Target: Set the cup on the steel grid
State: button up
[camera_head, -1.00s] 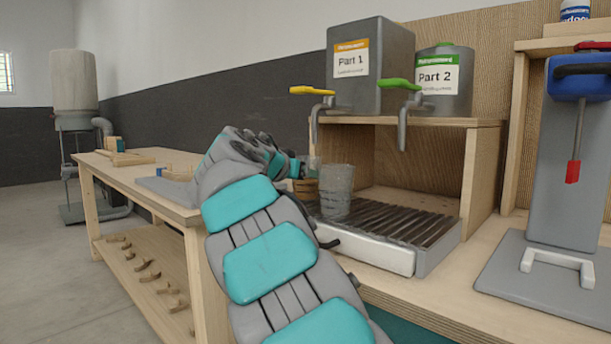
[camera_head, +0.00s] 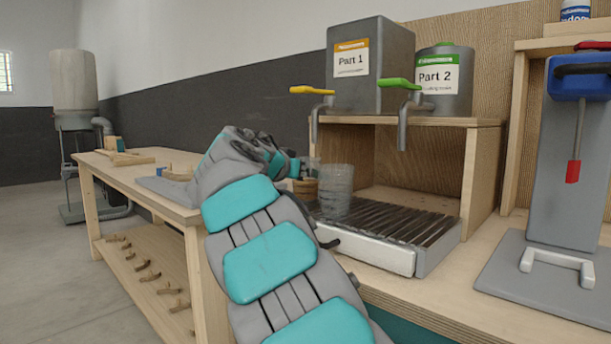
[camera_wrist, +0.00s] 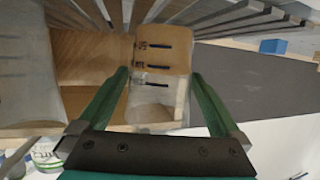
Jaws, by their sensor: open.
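A clear, ridged cup (camera_head: 336,190) stands upright on the left part of the steel grid (camera_head: 390,222). A second vessel (camera_head: 305,188), brownish below and clear above, stands left of it, by the grid's left end; my arm partly hides it. In the upside-down wrist view this vessel (camera_wrist: 160,58) shows dark marks and lies between my open fingers, its base by the grid bars (camera_wrist: 225,14). The large clear shape at the wrist view's left (camera_wrist: 22,85) looks like the ridged cup.
Two containers, Part 1 (camera_head: 366,62) and Part 2 (camera_head: 444,80), with taps, stand on the shelf (camera_head: 440,122) above the grid. A red-and-blue clamp stand (camera_head: 575,150) is at right. A long workbench (camera_head: 140,170) lies at left.

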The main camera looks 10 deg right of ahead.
jog(key=b+v, duration=0.1)
jog(key=v, duration=1.1)
